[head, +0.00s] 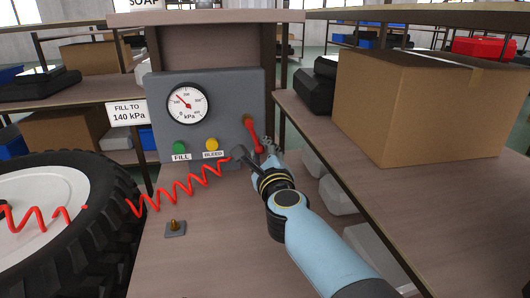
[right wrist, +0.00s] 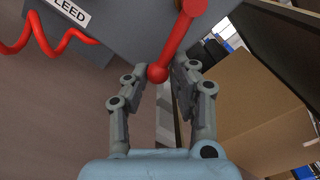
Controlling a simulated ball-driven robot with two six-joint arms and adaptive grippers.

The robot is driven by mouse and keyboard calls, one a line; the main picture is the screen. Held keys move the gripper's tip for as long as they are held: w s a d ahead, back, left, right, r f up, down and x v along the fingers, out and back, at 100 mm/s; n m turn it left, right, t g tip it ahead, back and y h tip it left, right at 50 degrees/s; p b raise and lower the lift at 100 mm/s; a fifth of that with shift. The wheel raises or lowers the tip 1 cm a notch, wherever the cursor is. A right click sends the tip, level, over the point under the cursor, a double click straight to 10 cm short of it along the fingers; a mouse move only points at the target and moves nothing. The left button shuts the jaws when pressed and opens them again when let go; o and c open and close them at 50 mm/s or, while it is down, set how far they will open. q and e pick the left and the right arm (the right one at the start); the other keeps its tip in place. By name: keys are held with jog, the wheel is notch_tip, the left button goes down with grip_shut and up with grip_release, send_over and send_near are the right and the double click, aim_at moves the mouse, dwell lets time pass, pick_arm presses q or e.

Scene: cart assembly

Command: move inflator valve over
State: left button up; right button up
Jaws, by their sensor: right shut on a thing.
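The grey inflator panel (head: 215,115) carries a round kPa gauge (head: 188,104) whose red needle points to the upper left. The inflator valve is a red lever (head: 252,135) at the panel's right side, running down and slightly right from its pivot. In the right wrist view the red lever (right wrist: 181,38) ends in a ball. My right gripper (head: 268,146) is at the lever's lower end. In the right wrist view my gripper (right wrist: 158,82) has a finger on each side of the ball and is shut on it. My left gripper is not in view.
A green FILL button (head: 179,147) and a yellow BLEED button (head: 211,144) sit left of the lever. A coiled red hose (head: 175,190) stretches towards a large tire (head: 110,215). A small brass fitting (head: 174,225) stands on the bench. A cardboard box (head: 400,105) is on the right shelf.

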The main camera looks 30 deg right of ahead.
jog(key=shift+a, duration=0.2)
jog(key=shift+o, duration=0.6)
jog(key=shift+w+a+f+b, duration=0.1)
jog(key=shift+w+a+b, duration=0.1)
jog(key=shift+a, duration=0.25)
jog(key=shift+w+a+f+b, duration=0.1)
jog(key=shift+a+b, duration=0.1)
jog(key=shift+a, duration=0.2)
jog(key=o, duration=0.4)
jog(key=shift+r, duration=0.2)
jog(key=o, duration=0.5)
jog(key=shift+w+a, duration=0.1)
jog(key=shift+a, duration=0.1)
jog(key=shift+o, duration=0.2)
jog(key=shift+f, duration=0.1)
